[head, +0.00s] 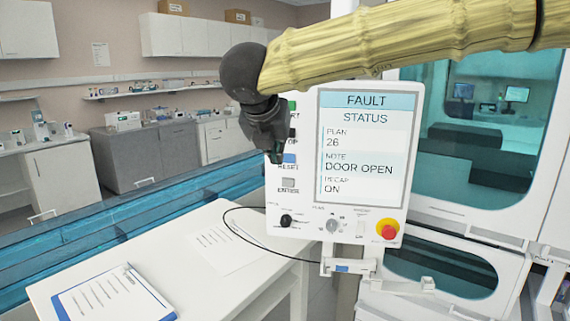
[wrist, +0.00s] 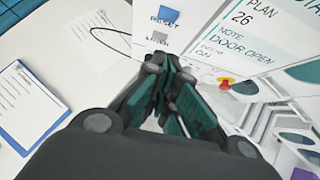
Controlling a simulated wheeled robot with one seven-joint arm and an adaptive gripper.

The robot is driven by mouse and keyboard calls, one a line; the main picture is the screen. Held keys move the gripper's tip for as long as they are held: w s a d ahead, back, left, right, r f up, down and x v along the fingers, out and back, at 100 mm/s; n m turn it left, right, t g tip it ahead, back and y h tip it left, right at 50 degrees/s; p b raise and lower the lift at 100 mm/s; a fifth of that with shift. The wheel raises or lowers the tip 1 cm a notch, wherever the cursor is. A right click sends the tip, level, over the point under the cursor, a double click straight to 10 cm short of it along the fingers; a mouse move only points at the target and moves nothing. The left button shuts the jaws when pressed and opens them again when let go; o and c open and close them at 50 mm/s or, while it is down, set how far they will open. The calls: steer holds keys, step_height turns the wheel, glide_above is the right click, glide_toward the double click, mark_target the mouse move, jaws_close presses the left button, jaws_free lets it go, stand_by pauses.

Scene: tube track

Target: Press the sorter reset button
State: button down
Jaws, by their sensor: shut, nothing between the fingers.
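The sorter's white control panel (head: 308,205) has a column of buttons on its left side. The blue reset button (head: 290,158) is labelled RESET; it also shows at the top of the wrist view (wrist: 168,14). My gripper (head: 277,158) is shut and empty, in front of the panel's left edge, and partly covers the button column. In the head view its tips appear just left of the reset button. In the wrist view they point below it, near the grey ENTER button (wrist: 159,38). I cannot tell whether the tips touch the panel.
The screen (head: 367,150) reads FAULT STATUS, DOOR OPEN. A red emergency stop (head: 388,230) on yellow, a black knob (head: 286,220) and other controls sit lower on the panel. A white table (head: 230,283) with a clipboard (head: 115,297) and a loose paper stands below left.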

mark_target(286, 161)
steer(key=shift+s+a+r, duration=0.1)
steer(key=shift+s+r, duration=0.05)
steer(key=shift+r, duration=0.25)
steer(key=p+x, duration=0.1)
steer(key=x, duration=0.3)
steer(key=w+r+p+x, duration=0.1)
steer(key=p+x, duration=0.1)
steer(key=x, duration=0.2)
steer(key=p+x, duration=0.2)
steer(key=x, duration=0.1)
steer(key=shift+w+f, duration=0.1)
steer(key=shift+w, duration=0.35)
steer(key=shift+w+d+f+p, duration=0.1)
steer(key=shift+w+d+p, duration=0.25)
steer(key=shift+w, duration=0.4)
